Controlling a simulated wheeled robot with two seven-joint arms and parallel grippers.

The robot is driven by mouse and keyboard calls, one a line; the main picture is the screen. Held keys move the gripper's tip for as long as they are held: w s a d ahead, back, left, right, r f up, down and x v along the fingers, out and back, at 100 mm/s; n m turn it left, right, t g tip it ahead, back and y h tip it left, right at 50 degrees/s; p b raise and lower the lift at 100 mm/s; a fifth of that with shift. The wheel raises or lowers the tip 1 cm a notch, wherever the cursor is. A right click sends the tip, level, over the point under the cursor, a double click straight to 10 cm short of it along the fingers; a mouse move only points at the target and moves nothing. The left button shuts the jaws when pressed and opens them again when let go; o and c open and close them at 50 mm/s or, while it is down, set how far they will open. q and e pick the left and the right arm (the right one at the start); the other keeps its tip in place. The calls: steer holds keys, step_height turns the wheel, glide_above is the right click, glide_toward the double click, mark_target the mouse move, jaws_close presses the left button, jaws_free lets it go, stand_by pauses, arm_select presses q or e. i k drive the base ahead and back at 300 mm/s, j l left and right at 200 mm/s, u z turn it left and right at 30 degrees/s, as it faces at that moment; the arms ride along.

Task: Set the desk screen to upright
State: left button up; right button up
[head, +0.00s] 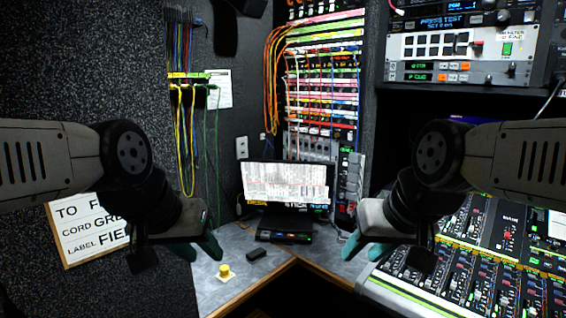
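The desk screen (286,184) stands at the back of the grey corner desk in the head view, showing a white page of text. I cannot tell exactly how far it leans. My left gripper (198,248) is in front of the screen and to its left, its teal fingertips apart and empty. My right gripper (365,248) is in front and to the right of the screen, its teal fingertips also apart and empty. Neither gripper touches the screen.
A black box (284,236) lies in front of the screen. A yellow button (224,271) and a small black object (257,254) sit on the desk (238,288). A mixing console (480,275) fills the right. Cables hang on the left wall and patch panel (322,95).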

mark_target(277, 185)
steer(key=i+l+u, duration=0.2)
steer(key=i, duration=0.35)
steer(key=i+l+u, duration=0.15)
steer(key=i+l, duration=0.2)
steer(key=i, duration=0.15)
steer(key=i+u, duration=0.1)
steer(key=i, duration=0.2)
